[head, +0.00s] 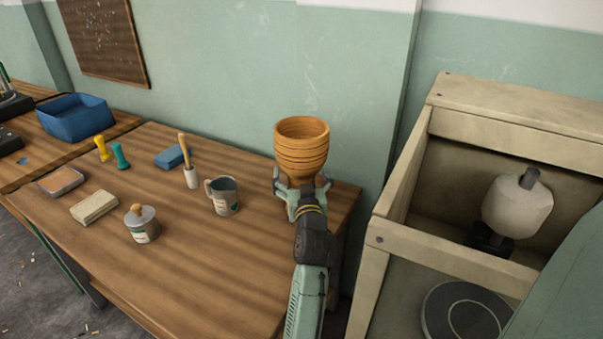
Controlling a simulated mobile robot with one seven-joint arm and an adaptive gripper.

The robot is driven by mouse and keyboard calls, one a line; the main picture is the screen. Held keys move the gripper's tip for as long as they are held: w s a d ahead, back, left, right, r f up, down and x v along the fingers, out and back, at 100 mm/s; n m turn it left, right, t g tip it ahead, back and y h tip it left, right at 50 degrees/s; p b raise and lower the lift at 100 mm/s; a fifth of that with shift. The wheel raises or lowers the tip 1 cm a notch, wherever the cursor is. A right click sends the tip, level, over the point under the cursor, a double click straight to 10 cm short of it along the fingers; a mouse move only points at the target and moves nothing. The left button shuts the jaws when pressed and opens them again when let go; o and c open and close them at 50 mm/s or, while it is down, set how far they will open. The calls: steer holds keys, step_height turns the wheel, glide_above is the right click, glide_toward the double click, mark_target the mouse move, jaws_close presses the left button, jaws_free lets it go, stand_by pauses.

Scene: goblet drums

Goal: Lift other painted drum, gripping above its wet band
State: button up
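An orange-brown goblet drum (301,150) with dark rings around its bowl stands upright at the right end of the wooden table. Its wide mouth faces up. My gripper (302,184) is low at the drum, below the bowl, with one finger to each side of the narrow part. The fingers look spread wider than that part, so the gripper appears open around it. Contact is hard to make out. The drum's foot is hidden behind my gripper. I cannot tell which ring is wet.
A blue bin (75,118) is farther left. A wooden cabinet (400,190) stands close at right.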

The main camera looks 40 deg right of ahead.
steer(key=c, duration=1.9)
steer(key=shift+r, duration=0.2)
